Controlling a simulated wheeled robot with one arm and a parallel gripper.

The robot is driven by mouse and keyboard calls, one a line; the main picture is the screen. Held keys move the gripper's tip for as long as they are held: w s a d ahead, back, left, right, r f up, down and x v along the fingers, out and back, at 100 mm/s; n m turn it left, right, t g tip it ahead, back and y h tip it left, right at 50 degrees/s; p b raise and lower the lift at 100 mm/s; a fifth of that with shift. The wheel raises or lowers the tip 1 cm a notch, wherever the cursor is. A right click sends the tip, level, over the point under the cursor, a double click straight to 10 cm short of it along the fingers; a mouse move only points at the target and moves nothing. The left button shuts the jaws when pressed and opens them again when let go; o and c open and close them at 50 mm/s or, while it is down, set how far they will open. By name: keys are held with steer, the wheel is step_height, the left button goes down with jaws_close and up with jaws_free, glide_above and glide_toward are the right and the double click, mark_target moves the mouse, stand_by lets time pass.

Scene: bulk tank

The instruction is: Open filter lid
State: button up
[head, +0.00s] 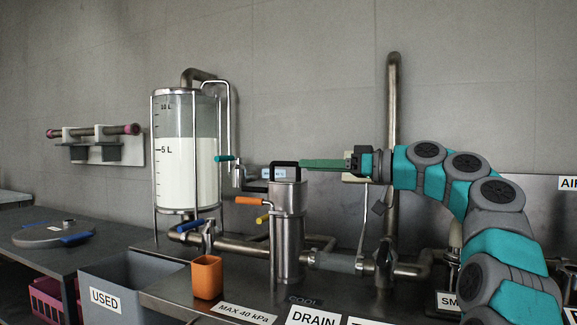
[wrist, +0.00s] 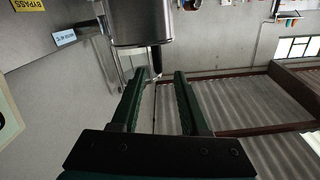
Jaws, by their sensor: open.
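The filter is an upright steel cylinder (head: 288,235) near the middle of the head view. Its lid is on top, with a black arched handle (head: 285,164); the lid looks seated. My gripper (head: 302,163) reaches in from the right, level with the handle, its green fingertips close to it. In the wrist view, my gripper (wrist: 160,74) is open and empty, with the two fingers apart. The steel filter body (wrist: 140,20) shows at the top there, and the dark handle (wrist: 157,60) is just beyond the gap between the tips. I cannot tell whether they touch.
A glass tank (head: 185,165) of white liquid stands left of the filter. Orange (head: 250,201) and teal (head: 225,158) valve levers sit close by. An orange cup (head: 207,278) and a grey USED bin (head: 128,285) are in front. A vertical pipe (head: 392,130) rises behind my arm.

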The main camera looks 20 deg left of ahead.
mark_target(274, 163)
steer(key=a, duration=0.5)
steer(key=w+a+p, duration=0.1)
steer(key=a, duration=0.1)
steer(key=shift+a+r, duration=0.1)
steer(key=shift+a, duration=0.3)
steer(key=shift+c, duration=0.2)
jaws_close()
steer(key=shift+s, duration=0.1)
stand_by(0.9)
